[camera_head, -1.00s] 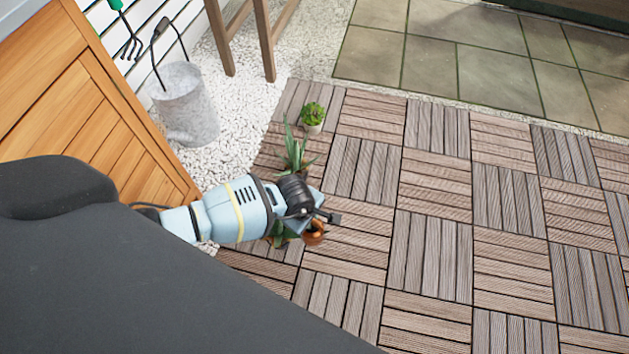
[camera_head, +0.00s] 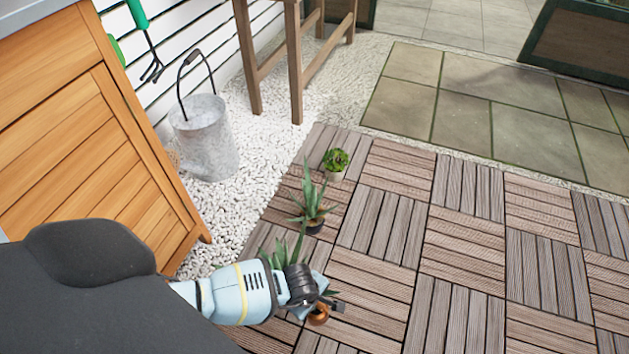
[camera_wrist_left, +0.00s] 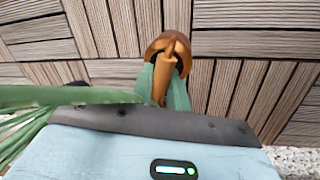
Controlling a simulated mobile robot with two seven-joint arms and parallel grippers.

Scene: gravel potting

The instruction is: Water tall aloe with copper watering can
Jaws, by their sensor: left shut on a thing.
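My left gripper (camera_head: 330,305) is low over the decking and shut on the copper watering can (camera_head: 318,316). In the left wrist view the can (camera_wrist_left: 166,72) sits between the two greenish fingers (camera_wrist_left: 163,88). A spiky aloe (camera_head: 312,203) in a dark pot stands beyond the gripper. A second spiky plant (camera_head: 288,250) is right behind my wrist, its base hidden. Its long leaves (camera_wrist_left: 50,97) seem to cross the left wrist view close to the gripper. I cannot tell which plant is the tall aloe. My right gripper is not in view.
A small round green plant (camera_head: 336,160) in a pale pot stands at the far end of the row. A grey metal bucket (camera_head: 205,140) stands on white gravel by a wooden cabinet (camera_head: 100,150). Wooden legs (camera_head: 290,60) stand behind. The decking (camera_head: 460,250) at right is clear.

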